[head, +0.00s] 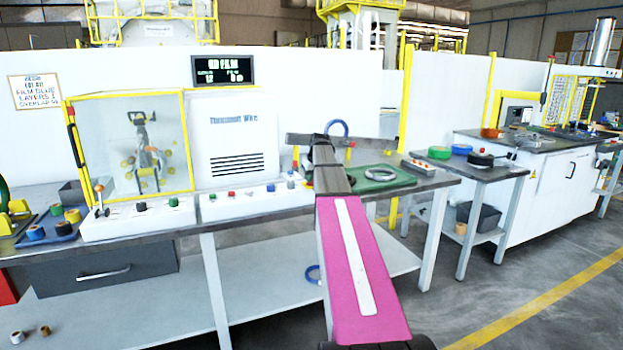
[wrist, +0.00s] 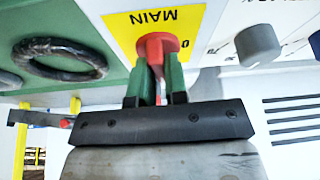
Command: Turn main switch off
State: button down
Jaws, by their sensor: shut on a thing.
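The main switch (wrist: 155,43) is a red knob on a yellow plate (wrist: 120,32) marked "MAIN", which appears upside down in the wrist view. A "0" mark shows beside the knob; which position the knob points to is not clear. My gripper (wrist: 156,72) has its two green fingers closed on either side of the red knob, gripping it. In the head view my gripper (head: 322,155) is over the bench by the wrapping machine's control panel, and my arm hides the switch there.
A grey knob (wrist: 257,45) sits close beside the main switch. A green tray (head: 375,178) with a dark coil (wrist: 60,58) lies on the other side. The control strip (head: 240,202) carries several buttons. A display (head: 223,70) stands above the white machine (head: 238,130).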

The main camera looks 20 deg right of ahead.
jog(key=n, duration=0.2)
jog(key=n+y, duration=0.1)
jog(key=n, duration=0.1)
jog(key=shift+w+d+g+y, duration=0.1)
jog(key=shift+g+y, duration=0.2)
jog(key=shift+g, duration=0.1)
jog(key=n+g+y, duration=0.1)
jog(key=n, duration=0.3)
jog(key=shift+n, duration=0.4)
jog(key=n, duration=0.2)
jog(key=n+g+y, duration=0.1)
jog(key=n, duration=0.1)
jog(key=shift+w+g, duration=0.1)
jog(key=shift+g, duration=0.2)
jog(key=shift+n+g, duration=0.6)
jog(key=shift+n, duration=1.3)
jog(key=c, duration=1.1)
grip_release()
jog(key=shift+c, duration=0.2)
jog(key=v, duration=1.1)
jog(key=shift+d+f, duration=0.15)
